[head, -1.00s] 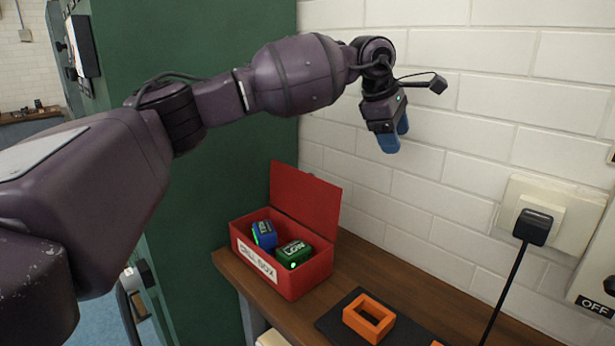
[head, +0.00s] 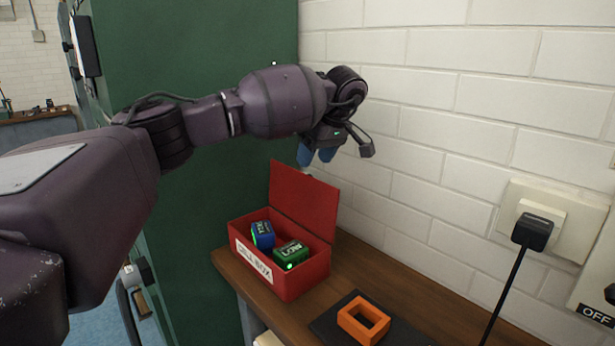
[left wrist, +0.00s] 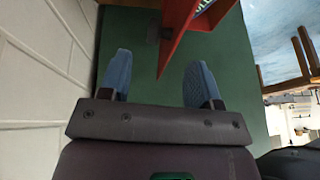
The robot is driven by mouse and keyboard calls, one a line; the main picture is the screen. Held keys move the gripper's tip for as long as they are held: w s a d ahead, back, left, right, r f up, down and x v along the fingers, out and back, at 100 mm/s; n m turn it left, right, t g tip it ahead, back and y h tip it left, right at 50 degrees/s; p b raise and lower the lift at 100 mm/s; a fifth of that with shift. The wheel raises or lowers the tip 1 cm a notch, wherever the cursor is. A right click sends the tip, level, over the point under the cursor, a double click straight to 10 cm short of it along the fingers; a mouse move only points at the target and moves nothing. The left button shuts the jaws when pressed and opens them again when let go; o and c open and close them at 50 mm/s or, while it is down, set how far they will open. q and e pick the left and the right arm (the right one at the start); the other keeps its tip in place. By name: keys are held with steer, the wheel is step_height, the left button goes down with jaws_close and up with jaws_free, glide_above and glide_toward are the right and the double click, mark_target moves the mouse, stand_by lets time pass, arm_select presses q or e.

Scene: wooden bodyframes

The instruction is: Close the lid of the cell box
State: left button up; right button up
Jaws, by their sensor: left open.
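The red cell box (head: 296,285) stands on the wooden shelf against the wall, with a blue cell (head: 263,235) and a green cell (head: 290,254) inside. Its red lid (head: 305,203) stands upright, open, at the back. My left gripper (head: 318,156) is open and empty, just above and behind the lid's top edge, near the wall. In the left wrist view, the two blue fingers (left wrist: 160,80) are apart, and the red lid (left wrist: 178,35) shows edge-on beyond and between them. I cannot tell whether a finger touches the lid. My right gripper is not in view.
The white brick wall (head: 430,120) is close behind the left gripper. A green cabinet (head: 200,190) stands left of the box. An orange frame (head: 363,320) sits on a dark mat right of the box. A black plug (head: 532,231) with a hanging cable is at the right.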

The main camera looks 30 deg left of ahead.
mark_target(306, 175)
arm_select(q)
steer(key=x, duration=0.4)
steer(key=shift+f, duration=0.15)
steer(key=shift+x, duration=0.9)
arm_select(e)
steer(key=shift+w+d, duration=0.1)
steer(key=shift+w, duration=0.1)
arm_select(q)
steer(key=shift+c, duration=0.4)
jaws_close()
steer(key=shift+s, duration=0.1)
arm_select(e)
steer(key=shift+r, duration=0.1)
